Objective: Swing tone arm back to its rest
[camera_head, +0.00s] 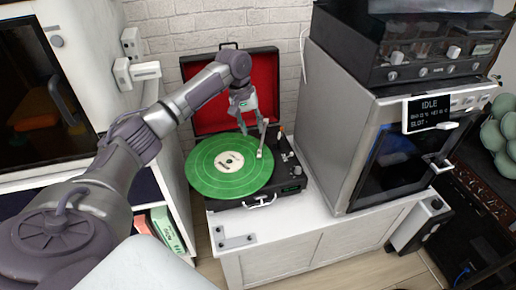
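A portable record player (240,203) with an open red-lined lid sits on the white cabinet. A green record (229,166) with a pale label lies on its platter. The light grey tone arm (262,142) reaches from the back right of the deck, its head end over the right part of the record. I cannot tell whether it touches the record. My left gripper (252,131) points down over the back right of the deck, beside the upper part of the tone arm. Its fingers look spread, with no clear grip on the tone arm. My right gripper is out of view.
A grey machine (323,120) with a dark front and an "IDLE" display (428,114) stands close on the right. The open lid (266,86) rises behind the deck. A small metal plate (234,238) lies on the cabinet's front left. The cabinet top (300,225) is otherwise clear in front.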

